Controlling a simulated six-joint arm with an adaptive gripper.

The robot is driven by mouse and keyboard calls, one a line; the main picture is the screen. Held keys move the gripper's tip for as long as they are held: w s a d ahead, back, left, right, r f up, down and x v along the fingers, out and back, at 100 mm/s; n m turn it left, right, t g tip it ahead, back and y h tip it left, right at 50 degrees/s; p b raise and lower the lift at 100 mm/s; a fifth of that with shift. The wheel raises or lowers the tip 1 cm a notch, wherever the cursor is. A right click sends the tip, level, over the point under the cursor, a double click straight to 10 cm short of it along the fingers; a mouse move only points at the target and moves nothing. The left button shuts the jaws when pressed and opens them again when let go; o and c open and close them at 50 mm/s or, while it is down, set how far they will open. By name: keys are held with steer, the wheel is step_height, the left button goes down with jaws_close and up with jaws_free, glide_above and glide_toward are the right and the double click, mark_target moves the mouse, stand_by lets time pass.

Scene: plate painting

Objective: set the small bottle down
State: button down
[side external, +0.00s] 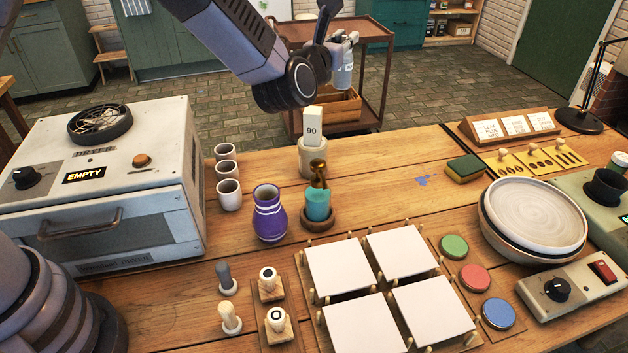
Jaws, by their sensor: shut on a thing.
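The small bottle (344,74) is pale grey with a whitish label and hangs roughly upright, high in the middle of the side external view. My gripper (347,43) is shut on its upper part, and the fingers hide some of the top. The bottle is clear of the table, appearing in front of the brown trolley in the picture. How far it is from the trolley I cannot tell.
A beige pot (312,160) with a "90" card, a purple vase (269,218) and several white cups (228,193) stand near the wooden holder. The dryer (100,190) is at left. White tiles (340,267) fill the front middle. Bare wood lies left of the sponge (465,168).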

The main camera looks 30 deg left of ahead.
steer(key=w+d+m+h, duration=0.1)
steer(key=w+d+h, duration=0.15)
steer(key=d, duration=0.45)
steer(key=shift+y, duration=0.25)
steer(key=shift+s+f, duration=0.1)
steer(key=shift+f, duration=14.95)
steer(key=shift+f, duration=0.85)
steer(key=c, duration=1.1)
jaws_free()
steer(key=shift+o, duration=0.2)
steer(key=shift+s+f, duration=0.1)
